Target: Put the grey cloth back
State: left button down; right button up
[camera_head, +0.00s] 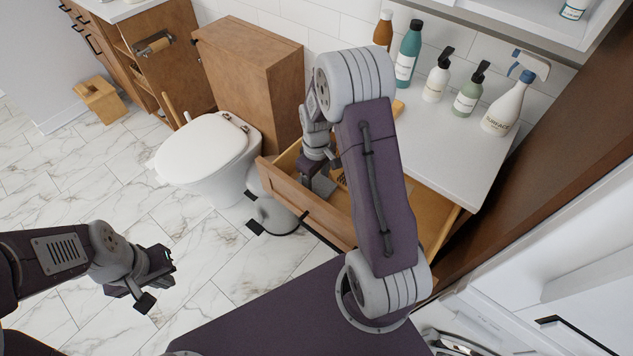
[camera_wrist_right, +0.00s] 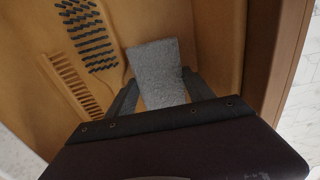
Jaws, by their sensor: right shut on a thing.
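The grey cloth (camera_wrist_right: 155,70) is a flat, roughly rectangular piece between the fingers of my right gripper (camera_wrist_right: 153,95) in the right wrist view. The right gripper is shut on it, inside the open wooden drawer (camera_head: 320,212). In the head view the cloth (camera_head: 322,187) shows only as a small grey patch below the gripper, with my right arm hiding part of the drawer. I cannot tell whether the cloth touches the drawer floor. My left gripper (camera_head: 146,282) hangs over the marble floor at the left, with no object visible in it.
A comb (camera_wrist_right: 72,85) and a black-bristled brush (camera_wrist_right: 90,35) lie in the drawer beside the cloth. Several bottles (camera_head: 408,55) stand on the white counter (camera_head: 440,150) above. A toilet (camera_head: 207,150) stands left of the drawer.

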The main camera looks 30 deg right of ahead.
jog(key=shift+w+f, duration=0.1)
jog(key=shift+f, duration=0.5)
jog(key=o, duration=1.3)
jog(key=shift+f, duration=0.1)
